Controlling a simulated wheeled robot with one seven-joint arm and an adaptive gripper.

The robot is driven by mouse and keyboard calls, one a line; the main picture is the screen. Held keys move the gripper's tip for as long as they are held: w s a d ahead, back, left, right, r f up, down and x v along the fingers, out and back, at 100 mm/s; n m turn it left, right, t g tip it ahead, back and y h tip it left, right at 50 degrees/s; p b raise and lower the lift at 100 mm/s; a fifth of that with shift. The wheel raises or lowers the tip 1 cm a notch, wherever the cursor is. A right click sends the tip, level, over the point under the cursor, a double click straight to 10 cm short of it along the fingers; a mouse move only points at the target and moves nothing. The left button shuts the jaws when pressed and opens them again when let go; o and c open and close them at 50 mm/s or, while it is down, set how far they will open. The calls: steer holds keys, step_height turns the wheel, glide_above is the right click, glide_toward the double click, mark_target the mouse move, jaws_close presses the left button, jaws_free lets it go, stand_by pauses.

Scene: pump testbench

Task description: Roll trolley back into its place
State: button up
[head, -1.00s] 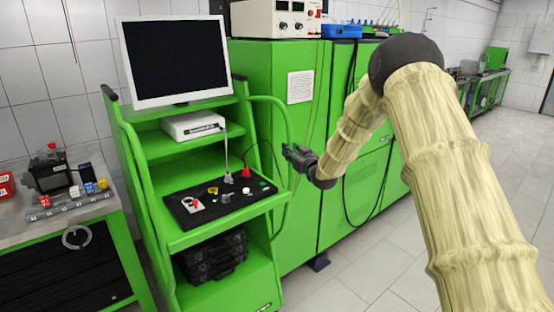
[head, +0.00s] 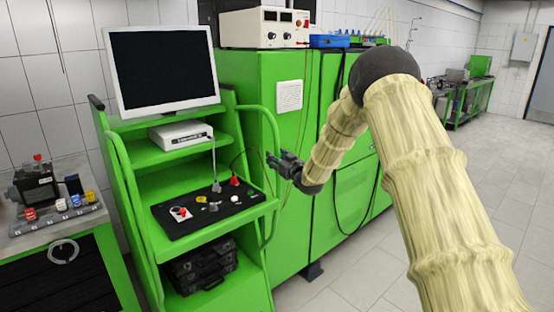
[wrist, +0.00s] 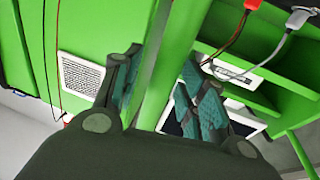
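The trolley (head: 219,228) is a green wheeled rack at the left middle of the head view, with shelves and curved side handles. It carries a monitor (head: 162,68). My gripper (head: 276,159) is at the trolley's right handle (head: 274,135), with its tips overlapping the handle in the picture. In the wrist view my gripper's (wrist: 160,92) fingers are apart, with a green upright strip visible between them. I cannot tell whether that strip is the handle or whether a finger touches it. The trolley's wheels are out of view.
Green cabinets (head: 335,200) stand right beside the trolley, with a power supply (head: 262,28) on top. A workbench (head: 60,232) with a small pump stands to the left. Cables hang near the handle. The tiled floor (head: 480,190) to the right is clear.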

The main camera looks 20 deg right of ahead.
steer(key=shift+s, duration=0.2)
steer(key=s+d, duration=0.1)
steer(key=s, duration=1)
steer(key=shift+s+d, duration=0.2)
steer(key=shift+s, duration=0.15)
stand_by(0.5)
